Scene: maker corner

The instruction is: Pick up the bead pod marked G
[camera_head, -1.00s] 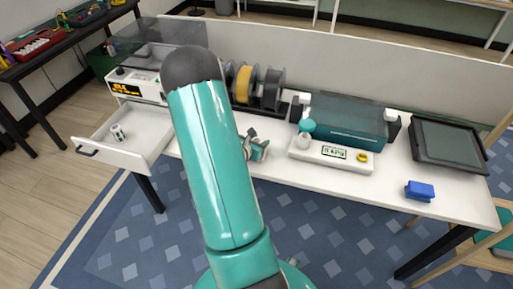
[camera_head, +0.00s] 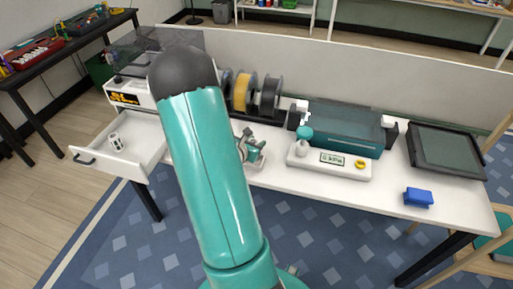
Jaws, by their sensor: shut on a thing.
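My gripper (camera_head: 253,150) shows just right of my big teal arm link, low over the white workbench (camera_head: 275,178). It is partly hidden by the link. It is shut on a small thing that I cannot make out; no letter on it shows. A small white cylinder with dark marks (camera_head: 116,142) stands in the open drawer (camera_head: 137,148) at the left, well apart from my gripper. Its marks are too small to read, so I cannot tell whether it is a pod marked G.
A white device with a small display (camera_head: 329,162) stands right of my gripper, before a teal machine (camera_head: 345,125). Spools (camera_head: 245,92) stand behind. A blue block (camera_head: 418,197) and dark-framed panel (camera_head: 447,150) are at the right. The front of the bench between is clear.

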